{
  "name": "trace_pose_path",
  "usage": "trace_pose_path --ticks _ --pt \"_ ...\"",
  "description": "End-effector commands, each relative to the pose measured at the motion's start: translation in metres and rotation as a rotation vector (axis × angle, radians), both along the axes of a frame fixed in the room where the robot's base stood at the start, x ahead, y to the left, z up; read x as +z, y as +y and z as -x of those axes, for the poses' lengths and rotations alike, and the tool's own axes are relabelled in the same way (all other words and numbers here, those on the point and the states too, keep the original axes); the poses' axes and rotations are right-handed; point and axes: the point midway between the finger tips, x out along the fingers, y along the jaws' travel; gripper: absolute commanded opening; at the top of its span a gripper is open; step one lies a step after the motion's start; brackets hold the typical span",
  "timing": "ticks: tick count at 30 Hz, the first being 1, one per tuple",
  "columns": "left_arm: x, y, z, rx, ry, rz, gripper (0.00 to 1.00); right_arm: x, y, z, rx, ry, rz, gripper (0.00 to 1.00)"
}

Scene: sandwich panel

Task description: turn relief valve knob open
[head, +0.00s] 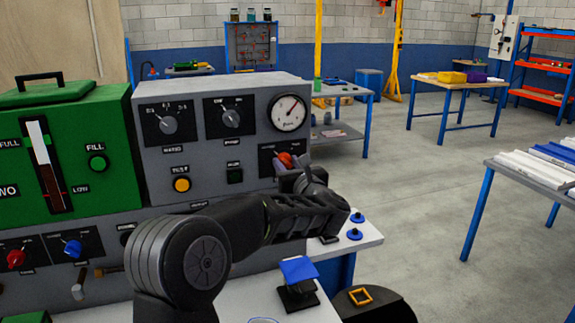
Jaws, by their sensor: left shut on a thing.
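The grey control panel (205,98) stands at the left centre. A small red-orange knob (285,158) sits on a black plate at its lower right, below the pressure gauge (288,112). The plate's lettering is too small to read, so I cannot confirm it as the relief valve knob. My left arm reaches across the front of the panel. My left gripper (289,170) is at this knob and shut on it. The fingers and wrist hide the knob's lower part. My right gripper is not in view.
A blue-topped block (298,270) stands on the bench below. Open floor lies to the right.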

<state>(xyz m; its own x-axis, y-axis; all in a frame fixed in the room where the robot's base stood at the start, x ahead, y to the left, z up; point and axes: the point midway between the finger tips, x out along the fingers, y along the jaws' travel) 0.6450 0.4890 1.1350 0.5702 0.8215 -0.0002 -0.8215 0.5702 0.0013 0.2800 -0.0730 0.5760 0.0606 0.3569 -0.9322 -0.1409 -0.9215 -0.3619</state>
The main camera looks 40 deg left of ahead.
Motion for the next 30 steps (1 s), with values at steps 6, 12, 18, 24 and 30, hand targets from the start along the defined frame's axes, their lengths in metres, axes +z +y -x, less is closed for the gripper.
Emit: trace_pose_path --ticks 6,12,18,24,30 --pt "-0.001 0.000 0.000 -0.001 0.022 -0.015 0.00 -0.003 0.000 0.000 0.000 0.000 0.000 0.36" --pt "-0.002 0.000 0.000 -0.001 0.085 -0.060 0.00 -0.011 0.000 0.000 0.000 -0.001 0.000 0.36" --pt "-0.003 0.000 0.000 -0.001 0.197 -0.138 0.00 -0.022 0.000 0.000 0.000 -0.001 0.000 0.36" --pt "-0.002 0.000 0.000 -0.001 0.343 -0.239 0.00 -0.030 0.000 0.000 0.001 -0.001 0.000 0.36" --pt "0.000 -0.001 0.000 -0.001 0.500 -0.348 0.00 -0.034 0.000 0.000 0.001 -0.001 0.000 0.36"
